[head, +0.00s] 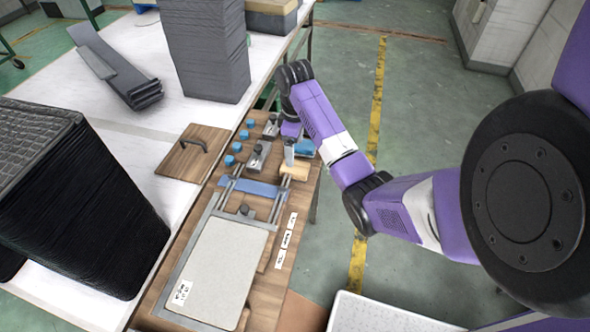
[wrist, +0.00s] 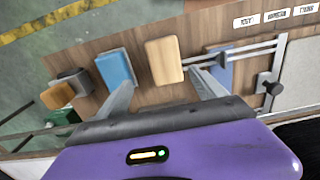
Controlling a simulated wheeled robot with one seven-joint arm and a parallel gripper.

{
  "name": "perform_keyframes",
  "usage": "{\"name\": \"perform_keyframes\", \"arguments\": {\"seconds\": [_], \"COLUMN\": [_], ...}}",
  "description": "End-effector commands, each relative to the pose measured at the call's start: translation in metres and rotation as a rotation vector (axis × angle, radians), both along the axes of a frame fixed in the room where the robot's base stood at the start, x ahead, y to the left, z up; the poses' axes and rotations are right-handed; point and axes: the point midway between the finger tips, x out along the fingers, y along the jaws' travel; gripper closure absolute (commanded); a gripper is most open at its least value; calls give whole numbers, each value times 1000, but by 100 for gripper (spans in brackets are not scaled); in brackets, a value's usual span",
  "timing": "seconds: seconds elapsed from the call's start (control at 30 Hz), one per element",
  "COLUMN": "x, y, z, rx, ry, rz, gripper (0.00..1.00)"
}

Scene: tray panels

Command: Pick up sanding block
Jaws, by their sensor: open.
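A light tan, wood-coloured block with rounded corners, which looks like the sanding block (head: 295,170), lies on the wooden panel near its right edge. In the wrist view the tan block (wrist: 164,62) lies just ahead of my gripper (wrist: 160,80), within the gap between the two fingertips. My gripper (head: 289,154) is open, with its fingers spread and nothing held. In the head view its fingers point down just behind the block. I cannot tell how high the tips are above the panel.
A blue block (wrist: 117,70) lies close left of the tan block. Metal rails with a blue strip (head: 254,187) and a pale plate (head: 222,270) are nearby. Several blue knobs (head: 238,146) and metal clamps stand on the panel. Black tray stacks (head: 75,205) stand left.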

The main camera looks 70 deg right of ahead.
Motion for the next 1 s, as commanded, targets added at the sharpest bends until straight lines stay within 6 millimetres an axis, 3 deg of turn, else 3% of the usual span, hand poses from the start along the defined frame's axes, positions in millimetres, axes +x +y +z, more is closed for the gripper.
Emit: {"name": "perform_keyframes", "arguments": {"seconds": [0.37, 0.63, 0.93, 1.0], "x": [-3, -3, -3, -3], "y": [7, 11, 11, 11], "z": [-35, -72, -78, -78], "rx": [11, 10, 8, 8], "ry": [12, 11, 9, 9], "rz": [9, 7, 8, 8], "gripper": [20, 20, 20, 30]}}
